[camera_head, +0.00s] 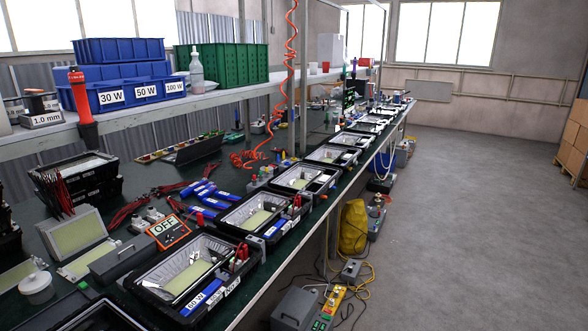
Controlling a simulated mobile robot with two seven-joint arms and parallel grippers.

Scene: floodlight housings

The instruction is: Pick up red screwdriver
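A red and black upright tool (83,107), shaped like a powered screwdriver, is at the front edge of the shelf on the left. I cannot tell for certain that it is the red screwdriver. Small red-handled items (240,253) stand at the right side of a floodlight housing (187,275) in the foreground, too small to name surely. Neither of my grippers is in view, and nothing in view is held.
A long dark-green workbench (120,215) holds a row of floodlight housings. Blue bins (122,93) and a green crate (225,65) stand on the shelf (225,95) above. A coiled red hose (289,60) hangs over the bench. The grey floor (460,220) on the right is clear.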

